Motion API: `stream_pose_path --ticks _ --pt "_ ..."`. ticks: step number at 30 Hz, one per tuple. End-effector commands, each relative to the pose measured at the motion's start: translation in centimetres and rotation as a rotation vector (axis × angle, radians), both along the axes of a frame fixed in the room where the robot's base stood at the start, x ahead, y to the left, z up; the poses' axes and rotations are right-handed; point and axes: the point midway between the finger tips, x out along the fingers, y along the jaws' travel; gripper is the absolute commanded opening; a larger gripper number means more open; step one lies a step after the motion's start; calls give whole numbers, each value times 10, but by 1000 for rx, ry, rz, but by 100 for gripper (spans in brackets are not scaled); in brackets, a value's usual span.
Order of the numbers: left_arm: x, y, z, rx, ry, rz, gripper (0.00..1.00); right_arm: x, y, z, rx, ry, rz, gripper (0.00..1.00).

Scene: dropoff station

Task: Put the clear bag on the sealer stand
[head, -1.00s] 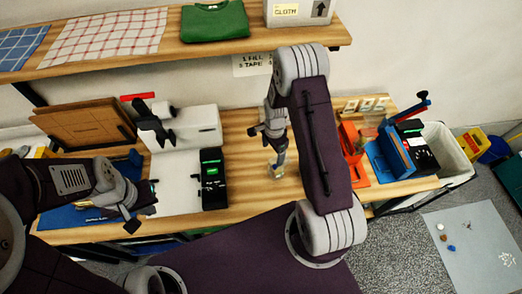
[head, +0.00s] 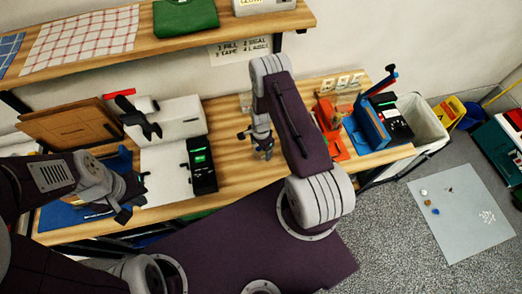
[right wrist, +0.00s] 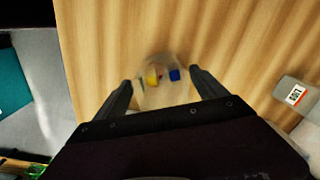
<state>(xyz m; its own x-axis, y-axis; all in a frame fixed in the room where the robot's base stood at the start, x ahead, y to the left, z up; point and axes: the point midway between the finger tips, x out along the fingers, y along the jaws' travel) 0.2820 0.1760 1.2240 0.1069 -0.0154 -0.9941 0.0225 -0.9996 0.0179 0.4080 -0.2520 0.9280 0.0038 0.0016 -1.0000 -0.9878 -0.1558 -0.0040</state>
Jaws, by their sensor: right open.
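The small clear bag (right wrist: 163,82) shows in the right wrist view with yellow and blue bits inside. It sits on the wooden bench between the two fingers of my right gripper, which is open with space beside the bag. In the head view my right gripper (head: 262,143) is low over the bench and mostly hides the bag.
A white machine (head: 180,120) and a black unit with a green display (head: 202,165) stand left of my right gripper. A shelf (head: 150,50) overhangs the back. A white bin (head: 425,120) stands beyond the bench's right end. Bench between the black unit and orange stand is mostly clear.

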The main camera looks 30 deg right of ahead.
Motion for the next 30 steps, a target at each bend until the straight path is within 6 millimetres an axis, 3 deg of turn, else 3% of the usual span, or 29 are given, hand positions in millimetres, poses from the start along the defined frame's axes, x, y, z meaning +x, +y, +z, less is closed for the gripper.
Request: stream_pose_path --ticks 3,9,11,20,30 --pt "0 0 -1 0 0 0 0 0 0 0 0 0 0 79" --pt "0 0 -1 0 0 0 0 0 0 0 0 0 0 23" --pt "0 0 -1 0 0 0 0 0 0 0 0 0 0 11" --pt "0 0 -4 0 0 0 0 1 0 7 0 -1 0 10" --pt "0 0 -26 0 0 0 0 1 0 75 0 -4 0 10"
